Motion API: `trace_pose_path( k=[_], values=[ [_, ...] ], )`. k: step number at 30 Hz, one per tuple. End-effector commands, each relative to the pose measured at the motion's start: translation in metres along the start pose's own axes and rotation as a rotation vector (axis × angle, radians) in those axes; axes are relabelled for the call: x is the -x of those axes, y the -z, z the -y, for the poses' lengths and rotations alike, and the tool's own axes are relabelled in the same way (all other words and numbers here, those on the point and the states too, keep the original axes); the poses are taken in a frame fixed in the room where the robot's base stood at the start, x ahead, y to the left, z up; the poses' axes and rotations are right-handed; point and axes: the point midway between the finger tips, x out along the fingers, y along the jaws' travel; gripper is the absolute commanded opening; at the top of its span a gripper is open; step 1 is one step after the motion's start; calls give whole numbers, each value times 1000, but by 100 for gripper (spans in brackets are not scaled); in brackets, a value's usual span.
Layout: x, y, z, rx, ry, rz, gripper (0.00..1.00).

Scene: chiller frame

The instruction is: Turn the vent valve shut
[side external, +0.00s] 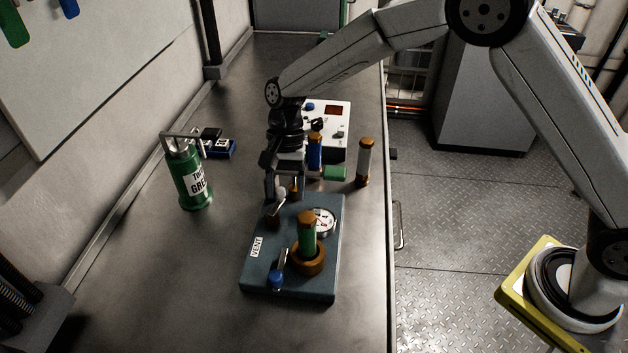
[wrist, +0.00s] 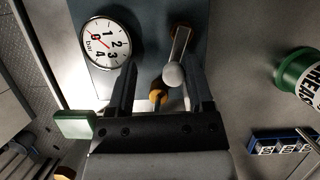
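A blue-grey valve block (side external: 275,265) lies on the bench with a white VENT label (side external: 257,247) on its left side. A metal lever with a rounded grey end (side external: 280,194) rises from a brass base near its far left corner. In the wrist view this lever (wrist: 180,48) lies between my fingers. A second lever with a blue knob (side external: 277,278) stands near the block's front; I cannot tell which lever the label names. My gripper (side external: 281,193) points down at the grey-ended lever. Its fingers are apart around the lever's end (wrist: 173,75), with gaps showing.
A round gauge (side external: 323,221) and a green cylinder in a brass collar (side external: 307,258) are on the block. A green grease can (side external: 192,180) stands left. The front bench is clear.

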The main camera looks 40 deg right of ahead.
Motion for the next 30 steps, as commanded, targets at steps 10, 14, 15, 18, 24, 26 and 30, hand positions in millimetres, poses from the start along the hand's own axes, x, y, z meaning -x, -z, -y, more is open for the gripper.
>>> trace_pose_path(
  k=[10,14,15,18,24,26,30],
  values=[
    [18,-4,-6,-171,74,-1,65],
    [35,-4,-7,-168,73,-2,65],
    [40,-4,-7,-167,72,-1,65],
    [53,-4,-8,-167,71,-1,65],
    [77,-5,-10,-167,71,-1,65],
    [77,-4,-15,-156,71,-10,65],
    [76,1,-27,-119,79,-43,65]
  ],
)
